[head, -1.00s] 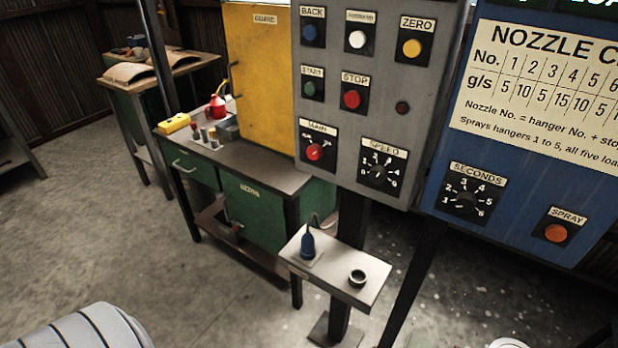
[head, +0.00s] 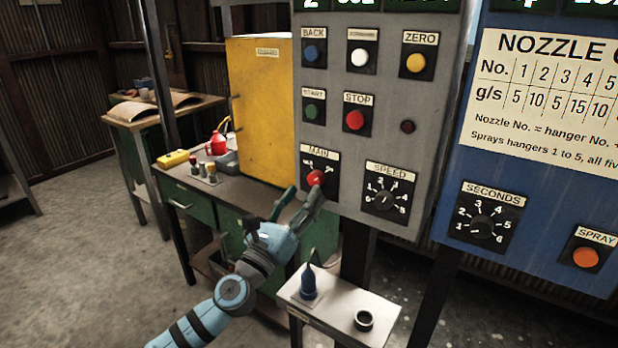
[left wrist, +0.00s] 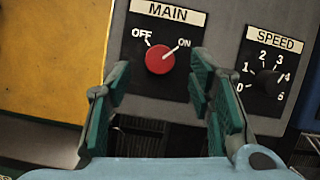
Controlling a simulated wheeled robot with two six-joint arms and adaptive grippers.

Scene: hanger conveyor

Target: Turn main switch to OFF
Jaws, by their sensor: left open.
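The main switch is a red round knob (head: 316,178) on a black plate labelled MAIN, low on the grey panel (head: 345,130). In the left wrist view the knob (left wrist: 160,60) has OFF at its upper left and ON at its upper right. A white mark on the knob appears to point toward ON. My left gripper (head: 303,194) is open in front of the switch, its fingers reaching up toward the knob. In the left wrist view the knob shows between the two green fingers (left wrist: 163,82), and no contact is visible. My right gripper is not in view.
The SPEED dial (head: 385,197) is just right of the switch. Push buttons, including the red STOP (head: 354,120), are above. A small shelf (head: 335,310) with a blue bottle (head: 308,284) stands below. A yellow cabinet (head: 262,110) is to the left, a blue panel (head: 480,180) to the right.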

